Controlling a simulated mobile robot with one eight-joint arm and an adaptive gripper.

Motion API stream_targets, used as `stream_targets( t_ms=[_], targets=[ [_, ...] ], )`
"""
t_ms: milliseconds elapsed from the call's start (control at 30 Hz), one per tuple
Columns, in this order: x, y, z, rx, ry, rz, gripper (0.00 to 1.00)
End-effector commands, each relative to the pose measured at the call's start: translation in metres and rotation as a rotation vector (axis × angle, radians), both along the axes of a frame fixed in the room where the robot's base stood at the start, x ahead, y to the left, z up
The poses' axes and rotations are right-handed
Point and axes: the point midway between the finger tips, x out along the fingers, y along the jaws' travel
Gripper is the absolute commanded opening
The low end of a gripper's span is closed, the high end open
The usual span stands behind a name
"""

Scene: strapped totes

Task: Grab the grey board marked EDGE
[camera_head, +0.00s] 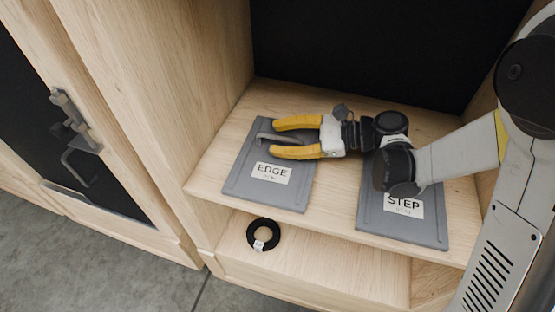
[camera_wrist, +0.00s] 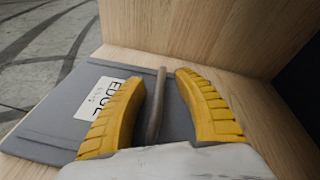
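The grey board marked EDGE (camera_head: 250,185) lies flat on the wooden shelf, left of a second grey board marked STEP (camera_head: 425,222). A raised grey handle runs across the EDGE board's upper part. My gripper (camera_head: 270,138) is over that handle, with its yellow fingers apart. In the wrist view the EDGE board (camera_wrist: 55,110) fills the left and middle, and its handle (camera_wrist: 156,100) stands between the two open fingers. I cannot tell whether either finger touches the handle. My arm hides part of the STEP board.
The shelf (camera_head: 335,195) has wooden side walls and a dark back. A black ring (camera_head: 263,235) with a white label lies on the lower shelf. A dark-panelled door with a latch (camera_head: 75,120) stands at left. Bare shelf shows between the boards.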

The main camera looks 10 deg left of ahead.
Motion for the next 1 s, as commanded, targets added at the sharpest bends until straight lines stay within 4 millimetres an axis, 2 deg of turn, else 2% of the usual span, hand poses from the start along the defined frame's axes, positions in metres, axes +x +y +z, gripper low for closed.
stream_targets(
  t_ms=[133,167,200,267,300,767,1000],
  targets=[
    [0.000,0.000,0.001,0.000,0.000,-0.001,0.38],
    [0.000,0.000,0.001,0.000,0.000,-0.001,0.34],
    [0.000,0.000,0.001,0.000,0.000,-0.001,0.21],
    [0.000,0.000,0.001,0.000,0.000,-0.001,0.03],
    [0.000,0.000,0.001,0.000,0.000,-0.001,0.00],
    [0.000,-0.001,0.002,0.000,0.000,-0.001,0.00],
    [0.001,-0.001,0.022,0.000,0.000,-0.001,0.00]
  ],
)
